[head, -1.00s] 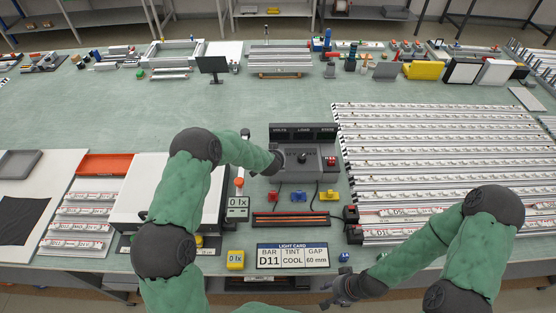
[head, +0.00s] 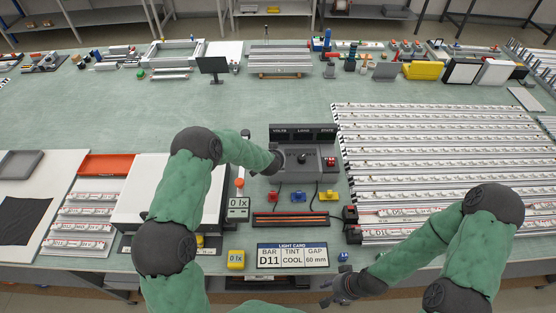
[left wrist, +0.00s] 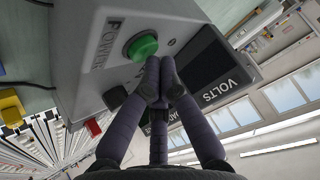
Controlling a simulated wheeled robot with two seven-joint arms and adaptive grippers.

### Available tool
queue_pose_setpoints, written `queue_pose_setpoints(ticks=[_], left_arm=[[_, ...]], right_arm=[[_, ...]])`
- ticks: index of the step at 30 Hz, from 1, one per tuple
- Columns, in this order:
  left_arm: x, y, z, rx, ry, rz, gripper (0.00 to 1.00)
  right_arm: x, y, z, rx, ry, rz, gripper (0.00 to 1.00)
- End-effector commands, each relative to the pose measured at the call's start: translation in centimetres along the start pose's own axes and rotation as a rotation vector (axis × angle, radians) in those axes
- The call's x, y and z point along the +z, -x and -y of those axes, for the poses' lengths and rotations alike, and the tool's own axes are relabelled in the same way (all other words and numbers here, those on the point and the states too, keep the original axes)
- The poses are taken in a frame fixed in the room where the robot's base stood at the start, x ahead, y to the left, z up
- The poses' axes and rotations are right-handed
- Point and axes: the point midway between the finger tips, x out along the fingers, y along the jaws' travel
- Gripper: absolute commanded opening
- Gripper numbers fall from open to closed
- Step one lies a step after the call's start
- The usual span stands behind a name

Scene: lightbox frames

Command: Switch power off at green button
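The dark grey power unit (head: 303,160) stands mid-table, with a display strip along its top. In the left wrist view its panel (left wrist: 100,85) carries the word POWER beside a round green button (left wrist: 143,46). My left gripper (left wrist: 160,72) has its fingers drawn together, tips at the button's lower right edge. I cannot tell whether they touch it. In the head view the left arm ends at the unit's left side, and its fingertips and the button cannot be made out. My right gripper (head: 326,292) is empty at the table's front edge, its fingers apart.
A red button block (head: 331,162) sits at the unit's right. Red, blue and yellow connectors (head: 298,196) lie in front of it. Rows of light bars (head: 440,160) fill the right side, and a light card (head: 292,256) is at the front.

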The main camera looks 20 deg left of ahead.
Motion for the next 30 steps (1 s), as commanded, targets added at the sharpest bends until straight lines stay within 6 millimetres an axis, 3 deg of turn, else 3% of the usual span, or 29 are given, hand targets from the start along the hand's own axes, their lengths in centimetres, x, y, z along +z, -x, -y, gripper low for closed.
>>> queue_pose_setpoints(ticks=[21,30], left_arm=[[-4.0,4.1,1.6,0.000,0.000,-0.001,0.00],[-3.9,4.1,1.6,0.000,0.000,0.000,0.00]], right_arm=[[0.2,5.6,2.0,0.000,0.000,0.000,0.40],[0.2,5.6,2.0,0.000,0.000,0.000,0.40]])
